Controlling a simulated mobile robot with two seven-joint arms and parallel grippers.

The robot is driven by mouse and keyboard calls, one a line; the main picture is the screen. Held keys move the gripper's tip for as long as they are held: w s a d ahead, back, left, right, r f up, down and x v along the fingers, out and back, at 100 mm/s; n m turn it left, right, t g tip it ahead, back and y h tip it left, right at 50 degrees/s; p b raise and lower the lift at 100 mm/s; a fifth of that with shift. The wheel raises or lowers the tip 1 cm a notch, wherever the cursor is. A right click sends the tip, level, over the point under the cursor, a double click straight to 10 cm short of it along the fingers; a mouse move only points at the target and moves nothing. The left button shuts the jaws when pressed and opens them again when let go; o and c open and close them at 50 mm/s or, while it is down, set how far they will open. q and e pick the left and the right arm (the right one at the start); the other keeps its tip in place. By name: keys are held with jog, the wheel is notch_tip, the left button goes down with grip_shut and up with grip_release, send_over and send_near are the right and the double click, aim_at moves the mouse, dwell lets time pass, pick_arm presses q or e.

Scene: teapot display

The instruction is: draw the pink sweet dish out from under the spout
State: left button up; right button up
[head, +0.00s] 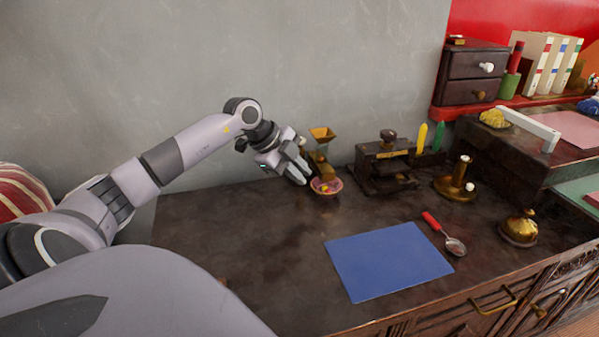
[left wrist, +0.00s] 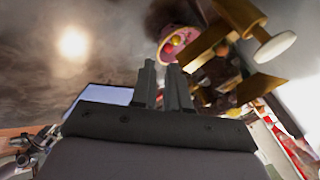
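The pink sweet dish (head: 326,190) stands on the dark desktop beneath the brass dispenser (head: 322,134), with small coloured sweets in it. My left gripper (head: 304,178) is low, just left of the dish, its fingertips close to the rim. In the left wrist view the two fingers (left wrist: 163,80) stand a narrow gap apart with nothing clearly between them. The dish (left wrist: 167,50) lies just beyond their tips, beside the dispenser's brass parts (left wrist: 207,44). I cannot tell whether a fingertip touches the rim.
A dark press-like device (head: 384,168) stands right of the dish, with a brass stand (head: 456,182) farther right. A blue mat (head: 388,262), a red-handled spoon (head: 445,236) and a brass bell (head: 520,229) lie nearer the front. The desktop left of the mat is clear.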

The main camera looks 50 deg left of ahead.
aim_at(318, 191)
pick_arm(q)
jog(key=b+x, duration=0.1)
jog(key=x, duration=0.6)
jog(key=shift+w, duration=0.1)
pick_arm(e)
jog(key=shift+f, duration=0.5)
pick_arm(q)
grip_shut()
